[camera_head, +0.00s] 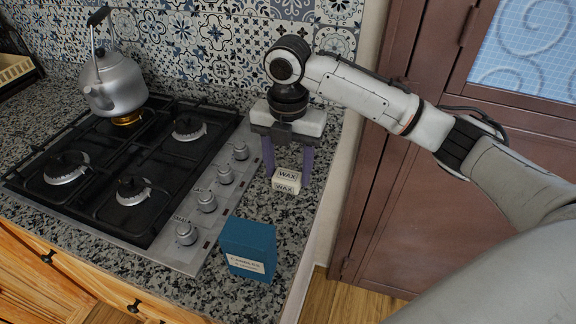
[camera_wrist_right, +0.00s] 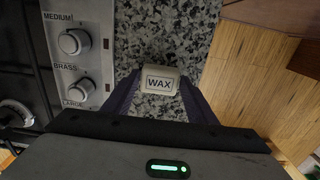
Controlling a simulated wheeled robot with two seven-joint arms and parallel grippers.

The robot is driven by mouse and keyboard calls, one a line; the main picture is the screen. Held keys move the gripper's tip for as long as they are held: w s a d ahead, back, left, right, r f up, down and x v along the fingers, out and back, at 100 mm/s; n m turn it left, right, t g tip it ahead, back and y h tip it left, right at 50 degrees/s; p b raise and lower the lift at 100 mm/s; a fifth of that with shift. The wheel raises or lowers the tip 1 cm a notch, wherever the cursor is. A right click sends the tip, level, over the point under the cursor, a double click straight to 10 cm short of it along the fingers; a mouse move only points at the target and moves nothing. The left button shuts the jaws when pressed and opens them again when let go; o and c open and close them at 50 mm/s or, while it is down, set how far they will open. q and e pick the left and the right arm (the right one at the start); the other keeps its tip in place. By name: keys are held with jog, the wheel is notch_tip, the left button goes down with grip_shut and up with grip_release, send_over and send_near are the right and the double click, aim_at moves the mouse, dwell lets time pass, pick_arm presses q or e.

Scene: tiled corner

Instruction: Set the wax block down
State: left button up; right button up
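The wax block (camera_head: 287,181) is a small cream block with WAX printed on its top and front. It is at the right part of the granite counter, right of the stove knobs. My right gripper (camera_head: 287,170) points down over it, with one purple finger against each side, shut on the block. In the right wrist view the wax block (camera_wrist_right: 160,82) sits between the two fingertips. I cannot tell whether its underside touches the counter or is slightly above it. My left gripper is not in view.
A blue box (camera_head: 248,247) stands nearer on the counter (camera_head: 287,222), with bare granite between it and the block. The gas stove (camera_head: 150,180) with a metal kettle (camera_head: 114,82) is at left. The counter's edge drops off just right of the block.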

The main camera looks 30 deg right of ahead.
aim_at(288, 174)
jog(key=shift+o, duration=1.1)
notch_tip(288, 174, up, 12)
jog(key=shift+r, duration=0.2)
